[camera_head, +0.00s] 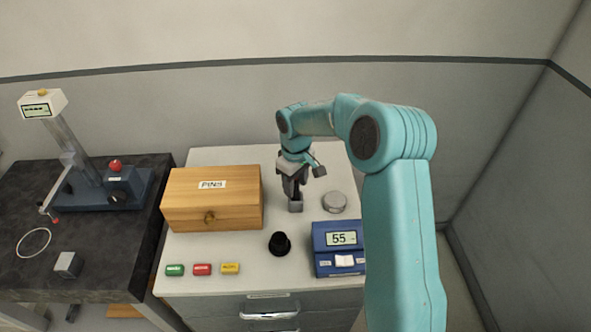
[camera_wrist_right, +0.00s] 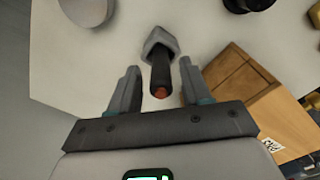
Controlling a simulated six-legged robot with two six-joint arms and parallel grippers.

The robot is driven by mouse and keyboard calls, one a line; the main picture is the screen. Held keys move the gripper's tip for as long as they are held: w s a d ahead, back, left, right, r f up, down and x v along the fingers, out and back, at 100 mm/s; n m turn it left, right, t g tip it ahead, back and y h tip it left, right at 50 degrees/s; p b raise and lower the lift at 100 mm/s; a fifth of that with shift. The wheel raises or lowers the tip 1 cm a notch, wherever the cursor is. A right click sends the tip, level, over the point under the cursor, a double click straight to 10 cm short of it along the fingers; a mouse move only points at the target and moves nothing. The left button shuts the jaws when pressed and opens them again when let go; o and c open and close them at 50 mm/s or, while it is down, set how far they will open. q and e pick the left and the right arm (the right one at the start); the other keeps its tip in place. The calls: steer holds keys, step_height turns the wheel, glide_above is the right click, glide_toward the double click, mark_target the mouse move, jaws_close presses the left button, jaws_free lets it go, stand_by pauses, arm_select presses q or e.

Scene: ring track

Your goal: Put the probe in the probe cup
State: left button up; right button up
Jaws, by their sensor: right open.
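The dark, rod-like probe (camera_wrist_right: 160,72), with an orange-brown end toward the camera, stands in the small grey probe cup (camera_wrist_right: 161,41) in the right wrist view. In the head view the grey cup (camera_head: 296,206) sits on the white cabinet top, below my right gripper (camera_head: 292,183). In the wrist view my right gripper (camera_wrist_right: 158,92) is open, with one finger on each side of the probe's near end and visible gaps. The probe's lower end is hidden in the cup. My left gripper is not in view.
A wooden PINS box (camera_head: 213,200) stands left of the cup. A silver disc (camera_head: 334,202), a blue meter reading 55 (camera_head: 338,263) and a black knob-like object (camera_head: 280,243) are nearby. Green, red and yellow blocks (camera_head: 202,269) lie along the front edge.

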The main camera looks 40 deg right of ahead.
step_height(320, 180, up, 11)
steer(key=shift+f+b, duration=0.1)
steer(key=shift+b, duration=0.25)
steer(key=shift+a+r, duration=0.1)
steer(key=shift+r, duration=0.15)
steer(key=shift+s, duration=0.1)
